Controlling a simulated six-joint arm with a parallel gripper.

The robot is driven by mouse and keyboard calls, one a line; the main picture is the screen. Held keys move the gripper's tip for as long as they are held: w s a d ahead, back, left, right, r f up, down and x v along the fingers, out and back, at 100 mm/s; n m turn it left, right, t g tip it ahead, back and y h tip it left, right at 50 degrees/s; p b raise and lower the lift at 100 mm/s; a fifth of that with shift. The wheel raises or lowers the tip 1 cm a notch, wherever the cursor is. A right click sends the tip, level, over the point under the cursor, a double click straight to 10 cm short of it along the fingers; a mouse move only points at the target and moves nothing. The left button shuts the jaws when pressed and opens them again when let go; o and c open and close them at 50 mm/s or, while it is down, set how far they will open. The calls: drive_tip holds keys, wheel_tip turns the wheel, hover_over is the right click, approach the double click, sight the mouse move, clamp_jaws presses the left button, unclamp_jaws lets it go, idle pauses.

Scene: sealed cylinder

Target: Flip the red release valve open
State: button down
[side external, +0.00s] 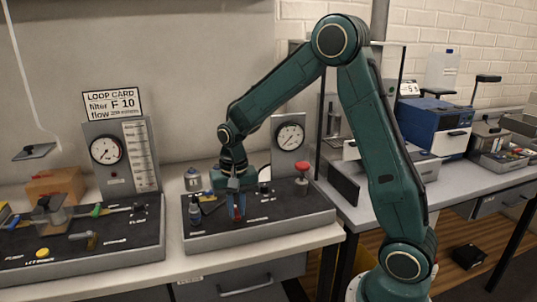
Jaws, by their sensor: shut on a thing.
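My gripper (236,208) points down over the dark panel of the middle station (262,226). A red knob (303,167) stands upright on a short post at the panel's right, apart from my gripper.
A round gauge (290,136) stands behind the panel. Another station with a gauge (106,150) and coloured valves stands further left. A blue machine (435,125) is at the right.

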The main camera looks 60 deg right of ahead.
sight(239, 215)
drive_tip(key=c, duration=1.4)
unclamp_jaws()
drive_tip(key=shift+c, duration=0.2)
wheel_tip(239, 215, up, 14)
drive_tip(key=s+a+r+n+t, duration=0.1)
drive_tip(key=s+a+n+t, duration=0.1)
drive_tip(key=s, duration=0.9)
drive_tip(key=s+a+n+t, duration=0.3)
drive_tip(key=s+n, duration=0.3)
drive_tip(key=s, duration=0.5)
drive_tip(key=shift+a+r+n+t, duration=0.3)
drive_tip(key=shift+a+r+n, duration=0.1)
drive_tip(key=shift+a, duration=0.4)
